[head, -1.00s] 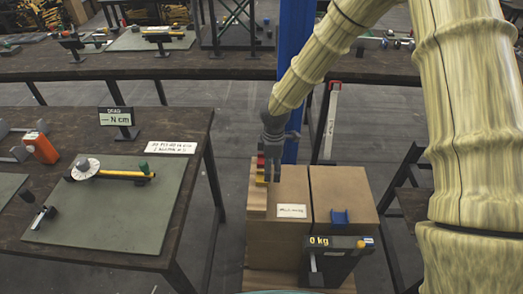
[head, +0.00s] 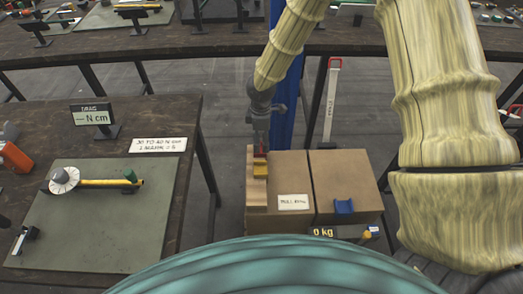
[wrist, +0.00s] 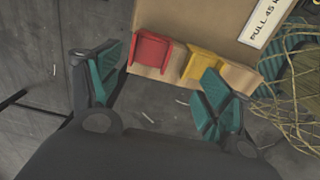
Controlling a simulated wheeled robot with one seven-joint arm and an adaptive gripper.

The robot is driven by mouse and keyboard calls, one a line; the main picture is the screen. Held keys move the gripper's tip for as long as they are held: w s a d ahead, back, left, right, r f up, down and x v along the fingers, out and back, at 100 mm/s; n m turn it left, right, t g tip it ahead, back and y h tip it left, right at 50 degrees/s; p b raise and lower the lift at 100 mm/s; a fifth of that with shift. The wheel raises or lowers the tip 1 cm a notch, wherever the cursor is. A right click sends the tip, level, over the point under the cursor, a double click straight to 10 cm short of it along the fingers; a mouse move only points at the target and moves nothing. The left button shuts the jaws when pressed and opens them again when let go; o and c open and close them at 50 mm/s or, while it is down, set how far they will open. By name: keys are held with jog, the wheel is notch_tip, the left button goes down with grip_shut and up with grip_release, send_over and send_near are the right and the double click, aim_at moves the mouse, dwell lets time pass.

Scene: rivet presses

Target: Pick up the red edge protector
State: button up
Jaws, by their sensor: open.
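The red edge protector (wrist: 150,51) lies on a wooden strip at the box edge in the wrist view, left of a yellow edge protector (wrist: 202,64). In the head view the red one (head: 260,154) is mostly hidden by my gripper, with the yellow one (head: 260,171) just in front of it. My gripper (wrist: 158,90) is open and empty. Its teal-padded fingers are spread, the left one left of the red protector and the right one overlapping the lower part of the yellow one in the picture. I cannot tell the height gap.
Two cardboard boxes stand side by side; the left box (head: 290,170) bears a white label. A blue edge protector (head: 343,207) sits on the right box (head: 345,180). A blue post rises behind my gripper. A workbench (head: 188,110) stands to the left.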

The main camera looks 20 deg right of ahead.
jog(key=shift+w+a+f, duration=0.1)
jog(key=shift+w+f, duration=0.85)
jog(key=shift+f, duration=0.25)
jog(key=shift+w+f, duration=0.1)
jog(key=shift+f, duration=0.2)
jog(key=shift+s+d+f+p, duration=0.2)
jog(key=shift+s+f+p, duration=0.15)
jog(key=shift+f+p, duration=0.2)
jog(key=shift+w+f, duration=0.15)
jog(key=shift+f, duration=0.6)
jog(key=shift+w+f, duration=0.1)
jog(key=shift+f, duration=0.65)
jog(key=shift+s, duration=0.1)
jog(key=shift+r, duration=0.1)
jog(key=shift+c, duration=1.4)
jog(key=c, duration=0.8)
